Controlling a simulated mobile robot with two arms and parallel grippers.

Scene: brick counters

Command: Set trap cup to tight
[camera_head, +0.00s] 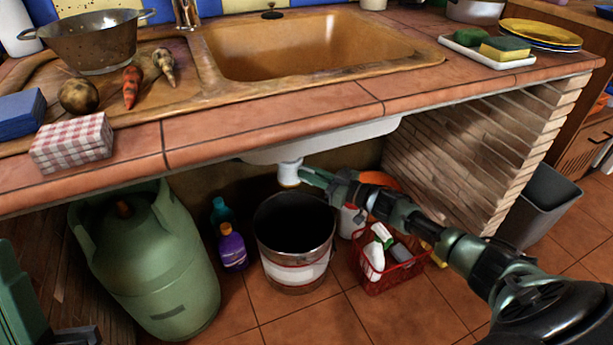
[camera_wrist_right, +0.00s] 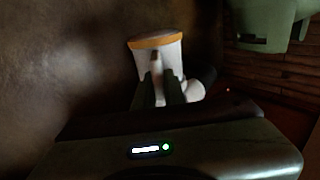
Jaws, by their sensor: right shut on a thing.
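The trap cup (camera_head: 289,172) is a small white cup hanging under the sink, above the bucket. In the right wrist view the white cup (camera_wrist_right: 160,62) has an orange-brown band along its upper edge. My right gripper (camera_head: 303,173) reaches in from the right under the counter and is shut on the cup's side. In the right wrist view its dark fingers (camera_wrist_right: 160,88) are at a light part of the cup, which they partly cover. Part of my left arm shows at the lower left edge of the head view, but its fingers cannot be made out clearly.
A metal bucket (camera_head: 294,240) stands below the cup. A green gas cylinder (camera_head: 150,265) is at left, with a purple bottle (camera_head: 232,250) beside the bucket. A red basket (camera_head: 392,270) of bottles stands under my right arm. A brick wall (camera_head: 480,150) closes the right side.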

